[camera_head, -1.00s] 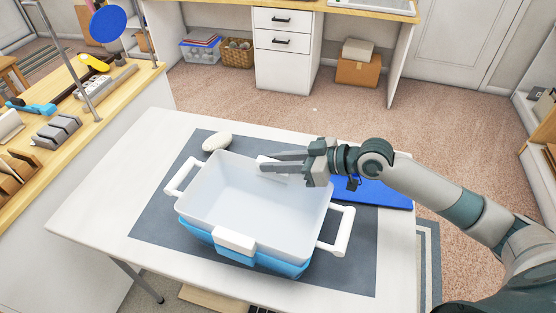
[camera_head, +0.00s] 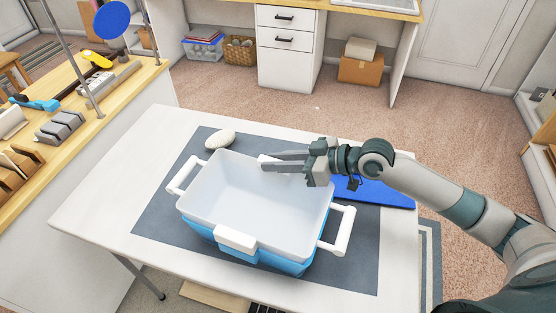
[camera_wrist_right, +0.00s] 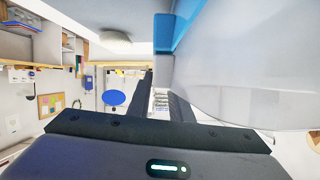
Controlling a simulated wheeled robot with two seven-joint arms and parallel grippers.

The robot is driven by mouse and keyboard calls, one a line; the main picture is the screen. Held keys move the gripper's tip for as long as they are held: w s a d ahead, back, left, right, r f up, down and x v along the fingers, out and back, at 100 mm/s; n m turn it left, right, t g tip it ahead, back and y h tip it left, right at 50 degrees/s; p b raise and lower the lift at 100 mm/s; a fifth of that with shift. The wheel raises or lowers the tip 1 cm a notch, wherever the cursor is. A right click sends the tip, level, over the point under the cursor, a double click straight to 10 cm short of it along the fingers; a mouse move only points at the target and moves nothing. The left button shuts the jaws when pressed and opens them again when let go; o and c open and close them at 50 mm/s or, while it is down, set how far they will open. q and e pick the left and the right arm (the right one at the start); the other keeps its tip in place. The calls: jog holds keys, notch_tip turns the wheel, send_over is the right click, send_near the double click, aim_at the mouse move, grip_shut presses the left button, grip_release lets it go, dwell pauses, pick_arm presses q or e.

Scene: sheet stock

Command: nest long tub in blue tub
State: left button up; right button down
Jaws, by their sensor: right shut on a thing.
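The long tub (camera_head: 250,195) is pale and deep, with white bar handles at its left and right ends and a white clip at the front. It sits over the blue tub (camera_head: 285,262), whose blue wall shows below it at the front. How deep it sits inside is hidden. My right gripper (camera_head: 266,163) is shut at the long tub's far rim, by a white clip there. In the right wrist view, a pale tub wall fills the right side, with a blue edge beside the fingers. My left gripper is not in view.
The tubs stand on a dark mat (camera_head: 155,220) on a white table (camera_head: 95,205). A pale rounded stone (camera_head: 220,138) lies behind them. A flat blue board (camera_head: 375,190) lies under my right forearm. The left side of the table is clear.

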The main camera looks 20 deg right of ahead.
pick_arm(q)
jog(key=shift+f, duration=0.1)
pick_arm(e)
jog(key=shift+f, duration=0.1)
dwell(0.5)
jog(key=c, duration=0.9)
grip_release()
jog(key=shift+c, duration=0.2)
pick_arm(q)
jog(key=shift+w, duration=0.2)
pick_arm(e)
jog(key=shift+d, duration=0.1)
